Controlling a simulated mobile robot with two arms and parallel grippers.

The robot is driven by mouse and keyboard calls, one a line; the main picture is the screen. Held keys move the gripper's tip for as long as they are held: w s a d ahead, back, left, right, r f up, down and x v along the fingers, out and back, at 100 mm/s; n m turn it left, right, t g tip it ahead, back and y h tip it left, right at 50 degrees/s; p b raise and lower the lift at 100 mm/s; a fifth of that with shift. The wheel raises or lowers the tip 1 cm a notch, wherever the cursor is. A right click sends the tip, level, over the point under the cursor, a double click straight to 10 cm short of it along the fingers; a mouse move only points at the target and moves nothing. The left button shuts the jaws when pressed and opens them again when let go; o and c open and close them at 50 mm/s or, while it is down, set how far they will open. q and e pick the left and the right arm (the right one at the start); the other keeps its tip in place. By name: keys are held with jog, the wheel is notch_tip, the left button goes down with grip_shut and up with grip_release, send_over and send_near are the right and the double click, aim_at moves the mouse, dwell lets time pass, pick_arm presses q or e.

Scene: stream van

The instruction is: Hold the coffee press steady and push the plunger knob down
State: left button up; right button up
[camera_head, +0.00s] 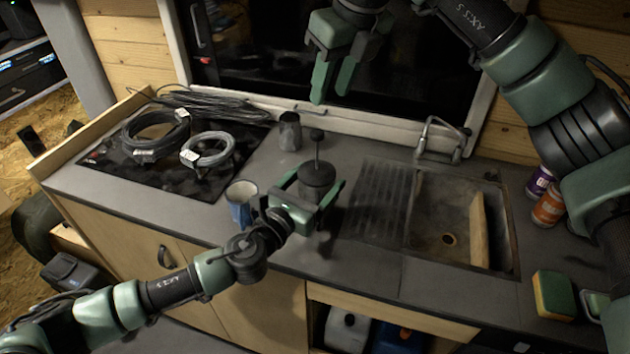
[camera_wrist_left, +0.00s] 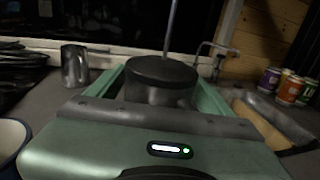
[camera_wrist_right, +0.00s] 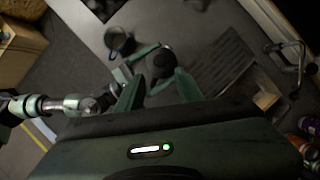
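The coffee press (camera_head: 317,176) is a dark cylinder standing upright on the grey counter. Its thin rod rises from the lid to a dark plunger knob (camera_head: 317,134), well above the lid. The left wrist view shows the press (camera_wrist_left: 160,80) between the fingers; the knob is out of that picture. My right gripper (camera_head: 332,96) is open and empty, fingers pointing down, above and apart from the knob. The right wrist view looks down on the press top (camera_wrist_right: 163,61) beyond its fingers.
A blue mug (camera_head: 240,206) stands left of the press and a metal cup (camera_head: 290,132) behind it. Cable coils (camera_head: 208,149) lie on the hob at left. A sink (camera_head: 455,235) with a faucet (camera_head: 440,138) is at right, with cans (camera_head: 548,207) and a sponge (camera_head: 553,294) beyond.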

pick_arm(q)
jog(key=c, duration=1.5)
grip_shut()
pick_arm(e)
grip_shut()
pick_arm(q)
jog(key=shift+f, duration=0.1)
pick_arm(e)
jog(key=n, duration=0.8)
jog(key=w+a+f+n+t, duration=0.1)
jog(key=n, duration=0.8)
jog(key=w+a+n+t, duration=0.1)
jog(key=n, duration=0.8)
jog(key=shift+w+f+h, duration=0.15)
jog(key=shift+f+h, duration=0.25)
jog(key=n, duration=0.4)
jog(key=shift+w+a+f+n, duration=0.1)
jog(key=shift+w+f+n, duration=0.1)
jog(key=shift+n, duration=0.2)
pick_arm(q)
jog(key=shift+f, duration=0.1)
pick_arm(e)
jog(key=shift+f, duration=2.5)
